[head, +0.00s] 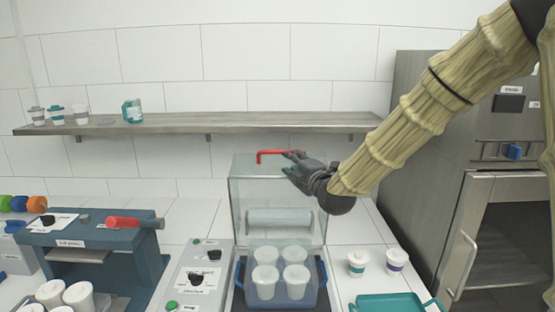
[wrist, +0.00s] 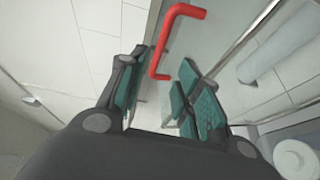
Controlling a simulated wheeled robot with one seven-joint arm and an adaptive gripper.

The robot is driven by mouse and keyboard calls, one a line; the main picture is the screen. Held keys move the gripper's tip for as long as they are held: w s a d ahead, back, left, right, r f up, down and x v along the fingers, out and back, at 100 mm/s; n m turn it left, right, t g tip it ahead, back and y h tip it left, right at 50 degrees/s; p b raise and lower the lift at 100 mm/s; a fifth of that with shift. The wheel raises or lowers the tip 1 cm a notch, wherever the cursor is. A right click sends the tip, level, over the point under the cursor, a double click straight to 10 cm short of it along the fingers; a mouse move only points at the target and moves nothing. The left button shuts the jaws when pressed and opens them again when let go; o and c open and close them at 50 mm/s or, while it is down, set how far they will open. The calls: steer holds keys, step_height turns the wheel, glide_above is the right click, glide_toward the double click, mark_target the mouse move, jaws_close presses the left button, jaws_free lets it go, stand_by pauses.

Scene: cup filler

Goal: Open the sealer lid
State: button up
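The clear sealer lid (head: 250,195) stands at the back of the counter, behind and above a blue tray of white cups. A red bent handle (head: 265,156) sits on its top edge. I cannot tell from these views how far the lid is raised. My gripper (head: 293,166) is at the right end of the handle, with its fingers pointing left. In the wrist view my gripper (wrist: 162,95) is open, its teal finger pads spread apart. The red handle (wrist: 165,42) lies just beyond and partly between the fingertips. I cannot tell whether a finger touches it.
The blue tray (head: 240,290) holds several white cups. A control box (head: 195,275) stands left of it. Two lidded cups (head: 357,263) and a teal tray (head: 372,304) are on the right. A shelf (head: 230,122) runs behind; a steel cabinet (head: 420,130) stands at right.

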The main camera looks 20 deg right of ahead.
mark_target(279, 153)
steer(key=shift+w+a+p, duration=0.25)
steer(key=shift+w+p, duration=0.5)
steer(key=shift+w, duration=1)
steer(key=shift+w+a+p, duration=0.3)
steer(key=shift+w+p, duration=0.4)
steer(key=shift+w, duration=1.05)
steer(key=shift+w+a+p, duration=0.25)
steer(key=shift+w+p, duration=0.5)
steer(key=shift+w, duration=1)
steer(key=shift+c, duration=0.4)
jaws_close()
